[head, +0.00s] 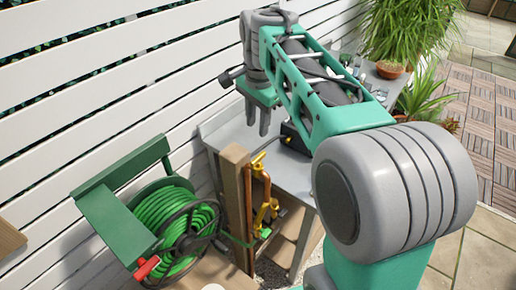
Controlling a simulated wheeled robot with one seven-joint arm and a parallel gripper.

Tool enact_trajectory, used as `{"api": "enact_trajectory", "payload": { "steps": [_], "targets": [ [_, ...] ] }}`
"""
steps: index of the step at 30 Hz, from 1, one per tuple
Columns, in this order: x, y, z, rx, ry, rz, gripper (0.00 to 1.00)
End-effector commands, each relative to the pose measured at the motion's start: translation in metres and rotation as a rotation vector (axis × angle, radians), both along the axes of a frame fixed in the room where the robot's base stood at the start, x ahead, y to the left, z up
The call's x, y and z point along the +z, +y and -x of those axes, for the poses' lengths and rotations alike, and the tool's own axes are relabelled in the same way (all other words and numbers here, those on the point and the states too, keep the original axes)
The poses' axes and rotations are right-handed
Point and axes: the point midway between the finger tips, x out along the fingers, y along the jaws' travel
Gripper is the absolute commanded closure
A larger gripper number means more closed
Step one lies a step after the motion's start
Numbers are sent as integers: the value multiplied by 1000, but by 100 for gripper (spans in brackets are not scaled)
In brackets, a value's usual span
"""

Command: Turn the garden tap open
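The garden tap (267,212) is brass-yellow and sits on a copper pipe fixed to a wooden post (234,205). A yellow piece (258,159) shows at the top of the pipe; I cannot tell whether it is a handle. The tap's turning position is too small to read.
A green hose reel (125,218) with a red handle (147,267) stands left of the post. A grey table (292,178) stands right of the post, with a dark box-like object (295,138) on it. A white slatted fence (85,85) runs behind. Potted plants (408,30) stand at upper right.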

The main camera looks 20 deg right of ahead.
Motion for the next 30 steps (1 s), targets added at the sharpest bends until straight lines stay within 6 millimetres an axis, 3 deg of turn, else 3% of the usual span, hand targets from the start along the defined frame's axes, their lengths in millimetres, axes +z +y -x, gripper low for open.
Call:
{"api": "enact_trajectory", "payload": {
  "steps": [4,8,19,29,30],
  "targets": [
    [-2,5,31,126,128,7,66],
    [-9,5,30,170,127,9,66],
    [-72,2,30,163,124,9,66],
    [-80,2,30,162,122,9,66],
    [-80,2,30,162,122,9,70]
  ]
}}
